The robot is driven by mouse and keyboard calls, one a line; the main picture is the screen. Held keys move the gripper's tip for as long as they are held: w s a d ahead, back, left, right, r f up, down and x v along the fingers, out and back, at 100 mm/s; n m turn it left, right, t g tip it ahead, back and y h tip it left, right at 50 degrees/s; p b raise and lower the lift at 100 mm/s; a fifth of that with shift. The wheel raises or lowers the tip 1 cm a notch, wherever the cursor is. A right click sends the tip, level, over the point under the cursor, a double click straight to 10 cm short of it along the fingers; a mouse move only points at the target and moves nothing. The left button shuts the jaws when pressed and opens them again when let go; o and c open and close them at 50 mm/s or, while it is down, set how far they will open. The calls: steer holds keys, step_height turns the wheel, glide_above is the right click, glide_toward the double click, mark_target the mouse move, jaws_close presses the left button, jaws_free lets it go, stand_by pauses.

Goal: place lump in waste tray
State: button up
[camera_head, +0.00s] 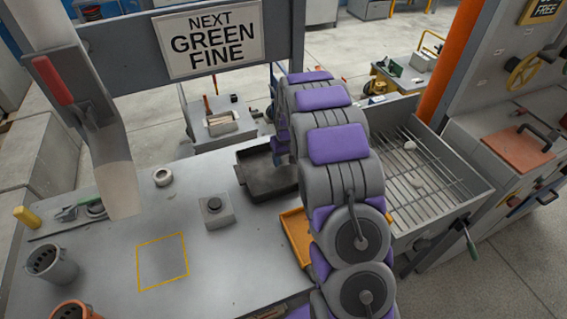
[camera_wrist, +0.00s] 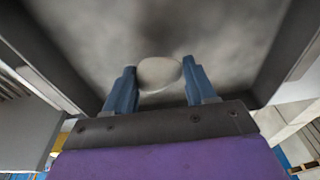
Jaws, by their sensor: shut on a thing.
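My gripper (camera_wrist: 159,76) shows in the wrist view with its two blue fingers on either side of a pale, rounded lump (camera_wrist: 158,72), and it is shut on it. Behind the lump is a blotchy grey surface with dark walls at both sides, which looks like the inside of a tray. In the head view a dark, shallow tray (camera_head: 258,188) stands at the back of the bench, and my arm reaches over its right end. My arm hides the fingers and the lump in the head view. Whether the lump touches the tray floor cannot be told.
A grated bin (camera_head: 440,205) with pale lumps stands right of my arm. An orange tray (camera_head: 296,232) is partly behind my arm. A button box (camera_head: 215,211), a ring (camera_head: 162,177) and a yellow-outlined square (camera_head: 163,262) are on the bench (camera_head: 110,285). A sign (camera_head: 208,38) hangs above.

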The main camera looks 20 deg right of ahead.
mark_target(278, 170)
steer(key=shift+f, duration=0.85)
steer(key=shift+a+f, duration=0.15)
steer(key=shift+a, duration=1.25)
steer(key=o, duration=1.1)
steer(key=shift+d, duration=1.15)
steer(key=shift+a, duration=0.65)
steer(key=shift+a+r, duration=0.25)
steer(key=shift+r, duration=0.15)
steer(key=r, duration=0.3)
steer(key=s+r+p, duration=0.1)
steer(key=r, duration=0.3)
steer(key=d+r+p, duration=0.1)
steer(key=r, duration=0.3)
steer(key=shift+s, duration=0.3)
steer(key=s+a+r+g, duration=0.1)
steer(key=s+a+r, duration=0.2)
steer(key=s, duration=0.4)
steer(key=s+a+r, duration=0.3)
steer(key=s+r, duration=0.1)
steer(key=s, duration=0.3)
steer(key=s+a+r+g, duration=0.1)
steer(key=s+a+r, duration=0.2)
steer(key=s, duration=0.4)
steer(key=s+a, duration=0.2)
steer(key=s, duration=0.9)
steer(key=s+a+g, duration=0.1)
steer(key=s, duration=1)
steer(key=shift+s+a+r+g, duration=0.15)
steer(key=shift+a+r+g, duration=0.2)
steer(key=shift+r, duration=0.1)
